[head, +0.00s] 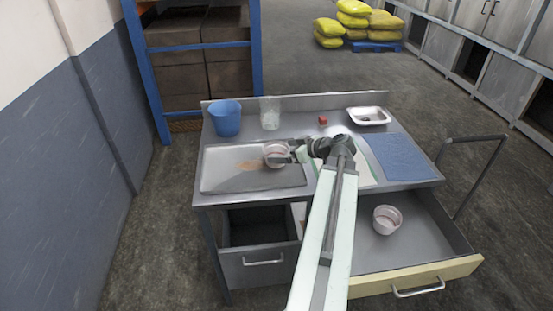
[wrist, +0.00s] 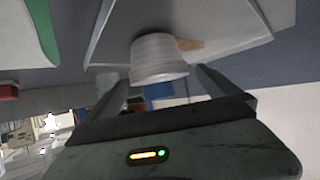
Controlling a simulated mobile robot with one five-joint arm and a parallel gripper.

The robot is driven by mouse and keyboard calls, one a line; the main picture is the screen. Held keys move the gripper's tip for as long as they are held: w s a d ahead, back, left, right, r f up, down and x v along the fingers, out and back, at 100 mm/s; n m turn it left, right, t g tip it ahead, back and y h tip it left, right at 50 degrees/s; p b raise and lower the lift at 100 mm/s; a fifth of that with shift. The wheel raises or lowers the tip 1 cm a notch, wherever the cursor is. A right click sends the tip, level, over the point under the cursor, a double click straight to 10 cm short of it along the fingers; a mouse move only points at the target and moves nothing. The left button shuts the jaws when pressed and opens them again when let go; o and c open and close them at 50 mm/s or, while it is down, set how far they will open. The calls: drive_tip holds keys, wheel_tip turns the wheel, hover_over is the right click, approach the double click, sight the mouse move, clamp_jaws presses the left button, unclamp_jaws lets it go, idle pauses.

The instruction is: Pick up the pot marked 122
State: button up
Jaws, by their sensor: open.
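A small pale pinkish pot (head: 275,149) stands on the grey tray (head: 225,183) at the left of the workbench. In the wrist view the pot (wrist: 158,58) shows between the tips of my two fingers. My gripper (head: 280,158) is open at the pot, reaching in from the right. Whether either finger touches the pot I cannot tell. A second pale pot (head: 387,222) sits in the open right drawer (head: 415,240). No number can be read on either pot, so I cannot tell which is marked 122.
A blue bucket (head: 226,118) and a clear glass container (head: 270,113) stand behind the tray. A red block (head: 323,120), a white metal dish (head: 368,116) and a blue mat (head: 402,157) lie to the right. The left drawer (head: 262,264) is also open.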

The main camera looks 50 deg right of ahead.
sight(267, 151)
drive_tip(key=b+x, duration=0.2)
drive_tip(key=x, duration=0.3)
drive_tip(key=shift+d, duration=0.15)
drive_tip(key=shift+r, duration=0.15)
drive_tip(key=shift+c, duration=0.3)
